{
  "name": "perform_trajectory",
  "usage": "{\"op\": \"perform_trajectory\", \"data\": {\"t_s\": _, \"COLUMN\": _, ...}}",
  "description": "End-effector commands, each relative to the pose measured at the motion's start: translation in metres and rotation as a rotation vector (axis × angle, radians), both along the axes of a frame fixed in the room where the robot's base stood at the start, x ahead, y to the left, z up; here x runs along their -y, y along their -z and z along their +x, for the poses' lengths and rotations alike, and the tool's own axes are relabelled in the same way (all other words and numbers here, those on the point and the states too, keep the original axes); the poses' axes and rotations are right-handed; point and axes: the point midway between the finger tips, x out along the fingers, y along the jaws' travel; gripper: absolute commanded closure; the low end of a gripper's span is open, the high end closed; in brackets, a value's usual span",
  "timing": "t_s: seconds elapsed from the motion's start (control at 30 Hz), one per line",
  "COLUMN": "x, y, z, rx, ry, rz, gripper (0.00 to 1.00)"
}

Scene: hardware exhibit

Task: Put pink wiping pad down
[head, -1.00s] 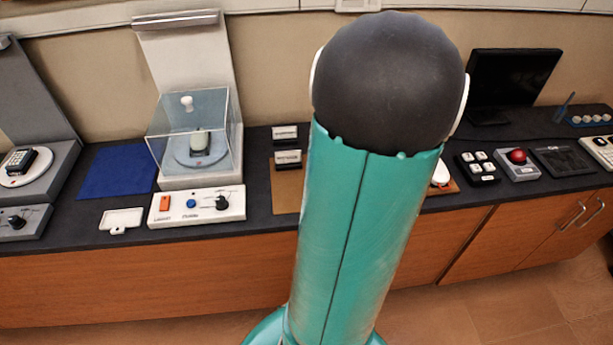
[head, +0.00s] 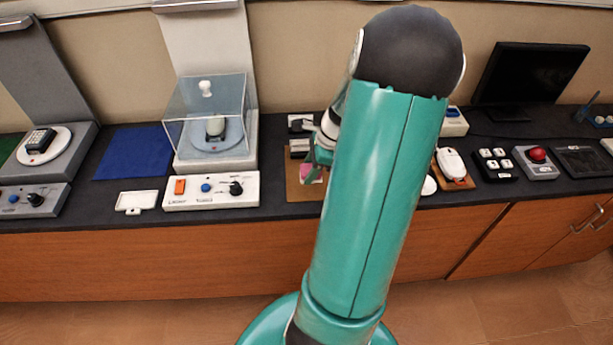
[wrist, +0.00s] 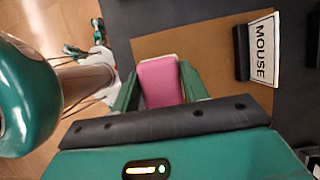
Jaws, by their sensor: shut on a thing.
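The pink wiping pad (wrist: 161,82) is between the two green fingers of my gripper (wrist: 160,90) in the wrist view. The gripper is shut on it. Behind the pad is a brown mat (wrist: 205,52); I cannot tell whether the pad touches it. In the head view, a bit of the pad (head: 311,175) shows pink over the brown mat (head: 303,193), below my gripper (head: 318,165). My arm hides much of the mat's right side there.
A "MOUSE" label stand (wrist: 262,48) stands on the mat's edge. A clear box over a device (head: 207,118), a control panel (head: 211,191) and a blue cloth (head: 134,153) lie to the left. A white mouse (head: 451,163) and a monitor (head: 531,75) are to the right.

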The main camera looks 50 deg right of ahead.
Motion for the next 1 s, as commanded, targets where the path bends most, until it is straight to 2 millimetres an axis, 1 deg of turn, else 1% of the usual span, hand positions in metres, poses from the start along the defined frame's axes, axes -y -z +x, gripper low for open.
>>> {"op": "perform_trajectory", "data": {"t_s": 0.2, "x": -0.002, "y": 0.015, "z": 0.014, "rx": 0.001, "ry": -0.002, "rz": 0.001, "gripper": 0.77}}
{"op": "perform_trajectory", "data": {"t_s": 0.3, "x": -0.001, "y": 0.031, "z": 0.012, "rx": -0.001, "ry": 0.001, "rz": 0.004, "gripper": 0.77}}
{"op": "perform_trajectory", "data": {"t_s": 0.4, "x": -0.001, "y": 0.042, "z": 0.012, "rx": 0.000, "ry": 0.001, "rz": 0.002, "gripper": 0.77}}
{"op": "perform_trajectory", "data": {"t_s": 0.77, "x": -0.001, "y": 0.046, "z": 0.012, "rx": 0.000, "ry": 0.000, "rz": -0.001, "gripper": 0.77}}
{"op": "perform_trajectory", "data": {"t_s": 0.8, "x": -0.001, "y": 0.046, "z": 0.012, "rx": 0.000, "ry": 0.000, "rz": -0.001, "gripper": 0.50}}
{"op": "perform_trajectory", "data": {"t_s": 0.87, "x": -0.001, "y": 0.046, "z": 0.012, "rx": 0.000, "ry": 0.000, "rz": -0.001, "gripper": 0.38}}
{"op": "perform_trajectory", "data": {"t_s": 0.9, "x": -0.001, "y": 0.046, "z": 0.012, "rx": 0.000, "ry": 0.000, "rz": -0.001, "gripper": 0.34}}
{"op": "perform_trajectory", "data": {"t_s": 1.0, "x": -0.001, "y": 0.046, "z": 0.012, "rx": 0.000, "ry": 0.000, "rz": -0.001, "gripper": 0.34}}
